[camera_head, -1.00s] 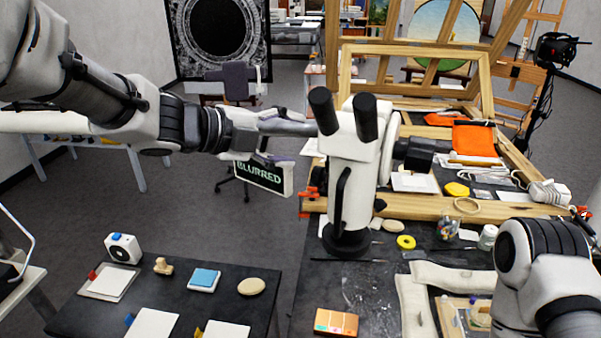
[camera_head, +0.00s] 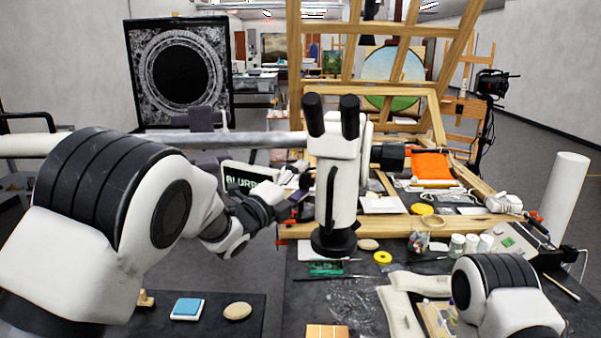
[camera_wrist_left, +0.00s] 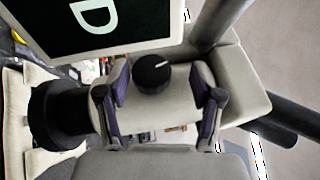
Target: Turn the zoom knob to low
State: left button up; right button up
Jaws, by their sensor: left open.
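The knob is hidden in the head view. My left gripper (camera_head: 297,194) is at the microscope's left side. In the left wrist view its two purple-padded fingers (camera_wrist_left: 162,108) are apart, one to each side of the knob, with nothing held. A dark sign reading BLURRED (camera_head: 240,177) sits left of the microscope. My right gripper is out of view.
A grey horizontal bar (camera_head: 250,140) runs behind the microscope's left side. A yellow ring (camera_head: 382,257), jars (camera_head: 457,243) and white padded strips (camera_head: 398,308) lie to the right. A side table with a blue pad (camera_head: 187,308) is at lower left.

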pick_arm(q)
jog(key=shift+w+d+f, duration=0.25)
jog(key=shift+w+d, duration=0.05)
jog(key=shift+w, duration=0.2)
jog(key=shift+w+d+f, duration=0.2)
jog(key=shift+w+d, duration=0.05)
jog(key=shift+w, duration=0.2)
jog(key=c, duration=0.4)
jog(key=shift+s+a+r, duration=0.15)
jog(key=shift+s+r, duration=0.05)
jog(key=shift+s, duration=0.2)
jog(key=c, duration=0.8)
jog(key=shift+o, duration=0.2)
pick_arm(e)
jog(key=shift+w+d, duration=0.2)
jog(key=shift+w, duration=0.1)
pick_arm(q)
jog(key=shift+w, duration=0.1)
